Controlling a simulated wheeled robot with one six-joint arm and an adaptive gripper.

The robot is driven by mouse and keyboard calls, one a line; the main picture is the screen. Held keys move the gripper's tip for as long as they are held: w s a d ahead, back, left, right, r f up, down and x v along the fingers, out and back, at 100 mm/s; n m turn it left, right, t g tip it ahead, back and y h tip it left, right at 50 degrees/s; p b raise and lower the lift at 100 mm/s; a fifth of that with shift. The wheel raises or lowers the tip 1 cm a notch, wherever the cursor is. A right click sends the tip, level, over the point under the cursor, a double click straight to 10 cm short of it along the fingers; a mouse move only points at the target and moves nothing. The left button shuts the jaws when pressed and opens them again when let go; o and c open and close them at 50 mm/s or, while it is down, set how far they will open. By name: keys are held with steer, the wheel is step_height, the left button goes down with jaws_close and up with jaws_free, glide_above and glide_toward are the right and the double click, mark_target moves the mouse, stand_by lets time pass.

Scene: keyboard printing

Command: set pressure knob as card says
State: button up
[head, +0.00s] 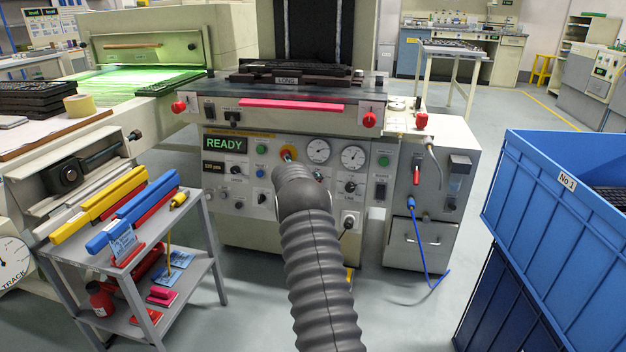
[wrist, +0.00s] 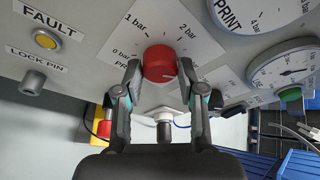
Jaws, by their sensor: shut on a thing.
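The red pressure knob (wrist: 160,62) stands out from a white dial plate (wrist: 206,47) marked 0 bar, 1 bar and 2 bar in the wrist view. My gripper (wrist: 160,72) has a finger on each side of the knob and is shut on it. A faint pale line shows low on the knob's face; I cannot tell its exact reading. In the head view my grey arm hides the knob and most of the gripper. A blue card (head: 123,244) stands on the small cart, its text too small to read.
Two pressure gauges (head: 318,151) and a READY display (head: 225,143) are on the machine's front panel. A FAULT button (wrist: 45,40) and a lock pin (wrist: 33,82) lie left of the knob. The grey cart (head: 190,215) stands left, blue crates (head: 535,190) right.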

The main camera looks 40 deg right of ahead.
steer(key=shift+m, duration=0.5)
steer(key=o, duration=1.1)
steer(key=shift+o, duration=0.2)
steer(key=v, duration=1.2)
steer(key=shift+d+r, duration=0.1)
steer(key=shift+d, duration=0.1)
